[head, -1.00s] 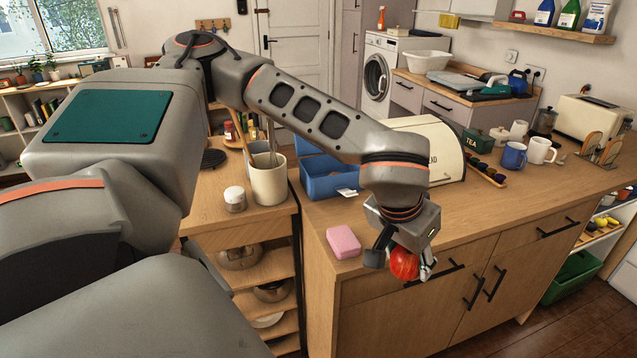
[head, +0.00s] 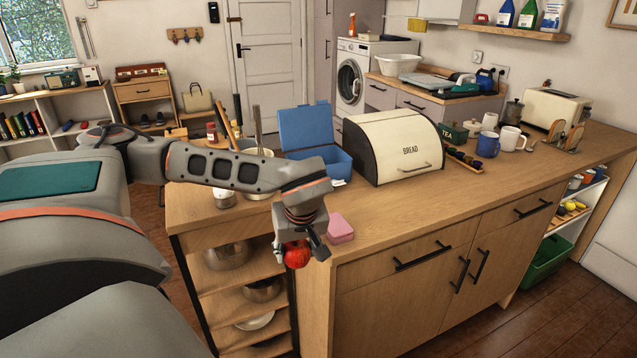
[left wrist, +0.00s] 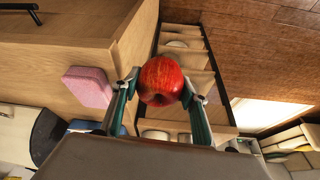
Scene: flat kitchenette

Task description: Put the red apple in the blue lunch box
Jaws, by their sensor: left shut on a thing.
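The red apple (head: 297,254) is held between the fingers of my left gripper (head: 299,252), in front of the counter's front left corner. In the left wrist view the apple (left wrist: 161,81) sits between both fingertips of the gripper (left wrist: 162,88). The blue lunch box (head: 341,160) stands open on the counter behind the gripper, its lid (head: 305,127) raised at the back. My arm and the bread bin hide part of it, and its inside is mostly hidden. My right gripper is not in view.
A pink block (head: 340,228) lies on the counter close to the gripper. A cream bread bin (head: 394,147) stands right of the lunch box. Utensil pots (head: 258,185) stand behind my arm. The counter's front right (head: 440,205) is clear. Open shelves (head: 240,285) lie below at the left.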

